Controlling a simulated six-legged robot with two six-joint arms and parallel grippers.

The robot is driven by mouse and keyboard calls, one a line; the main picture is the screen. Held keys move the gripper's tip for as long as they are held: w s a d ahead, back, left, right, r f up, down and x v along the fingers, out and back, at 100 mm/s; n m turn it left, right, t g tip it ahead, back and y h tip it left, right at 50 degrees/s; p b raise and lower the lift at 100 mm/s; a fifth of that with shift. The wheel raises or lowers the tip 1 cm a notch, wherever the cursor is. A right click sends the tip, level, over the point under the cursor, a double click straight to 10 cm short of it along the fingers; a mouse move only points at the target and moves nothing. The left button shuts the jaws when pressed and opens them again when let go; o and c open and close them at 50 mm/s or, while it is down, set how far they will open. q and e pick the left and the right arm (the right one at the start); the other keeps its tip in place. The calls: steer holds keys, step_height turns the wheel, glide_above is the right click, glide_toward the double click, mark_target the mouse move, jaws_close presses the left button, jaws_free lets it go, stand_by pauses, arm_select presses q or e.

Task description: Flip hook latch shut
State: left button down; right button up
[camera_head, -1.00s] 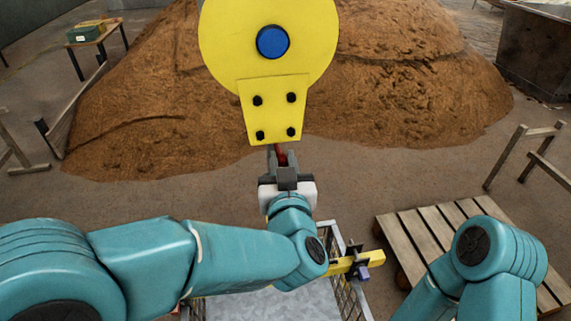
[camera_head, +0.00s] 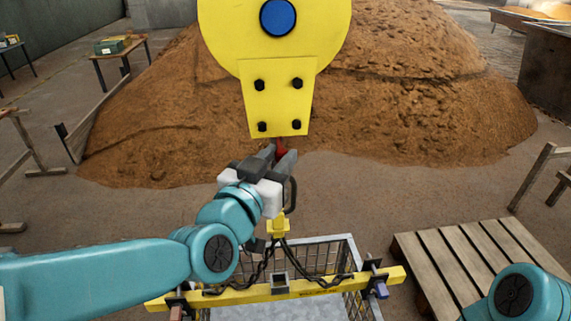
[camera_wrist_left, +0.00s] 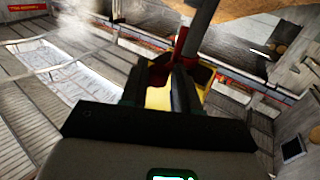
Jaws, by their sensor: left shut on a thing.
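The yellow hook block (camera_head: 278,50) with a blue centre hangs at the top middle of the head view. Below its bolted plate a small part of the red latch (camera_head: 281,147) shows, and a dark curved part of the hook (camera_head: 293,192) shows right of my wrist. My left gripper (camera_head: 284,157) is just under the plate, shut on the red latch. In the left wrist view a red piece (camera_wrist_left: 182,40) shows at the fingertips. My gripper covers most of the hook, so I cannot tell whether the latch meets the hook tip.
A yellow lifting beam (camera_head: 330,286) with dark chains lies across a wire-mesh crate (camera_head: 340,244) below the hook. A wooden pallet (camera_head: 440,246) is on the right. My right arm is at the lower right.

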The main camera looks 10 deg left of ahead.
arm_select(q)
steer(key=shift+a, duration=0.55)
steer(key=shift+d, duration=0.25)
steer(key=c, duration=0.9)
jaws_free()
steer(key=shift+c, duration=0.2)
steer(key=o, duration=0.4)
steer(key=shift+a, duration=0.15)
steer(key=shift+o, duration=0.2)
steer(key=b+v, duration=0.2)
steer(key=v, duration=1.4)
